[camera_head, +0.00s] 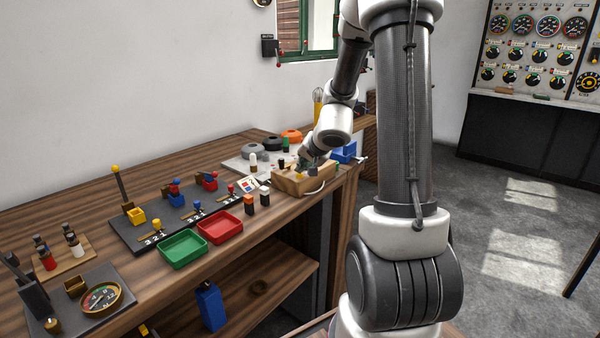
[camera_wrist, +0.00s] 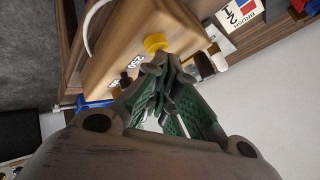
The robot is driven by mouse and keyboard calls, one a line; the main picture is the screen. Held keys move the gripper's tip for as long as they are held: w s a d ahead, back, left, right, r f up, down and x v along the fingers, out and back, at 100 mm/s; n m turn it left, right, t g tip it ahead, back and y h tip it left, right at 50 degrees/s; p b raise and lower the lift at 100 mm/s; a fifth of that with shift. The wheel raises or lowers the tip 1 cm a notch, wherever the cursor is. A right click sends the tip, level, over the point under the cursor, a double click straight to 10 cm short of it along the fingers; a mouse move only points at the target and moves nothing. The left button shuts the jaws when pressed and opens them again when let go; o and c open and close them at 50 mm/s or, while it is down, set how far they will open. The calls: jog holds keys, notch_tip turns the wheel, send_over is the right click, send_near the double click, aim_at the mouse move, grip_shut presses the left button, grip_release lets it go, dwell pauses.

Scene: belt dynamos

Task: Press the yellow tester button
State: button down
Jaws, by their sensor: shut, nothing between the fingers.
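The wooden tester box (camera_head: 290,184) stands near the right end of the bench, and its top also shows in the wrist view (camera_wrist: 118,40). The round yellow tester button (camera_wrist: 155,42) sits on the box, just past my fingertips in the wrist view. My gripper (camera_wrist: 161,67) is shut and empty, with its green-padded fingers together and the tips pointing at the button. A small gap seems to show between tips and button; contact cannot be told for sure. In the head view my gripper (camera_head: 306,158) is over the box, partly hidden by my arm.
Small dark labelled parts (camera_wrist: 122,80) stand on the box beside the button. A white cable (camera_wrist: 90,28) curves over its edge. A red tray (camera_head: 220,227), a green tray (camera_head: 183,250) and a dark board with coloured levers lie left of the box. A blue bin (camera_head: 344,152) is behind it.

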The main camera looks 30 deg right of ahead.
jog(key=shift+s+a, duration=0.1)
jog(key=shift+r, duration=3.05)
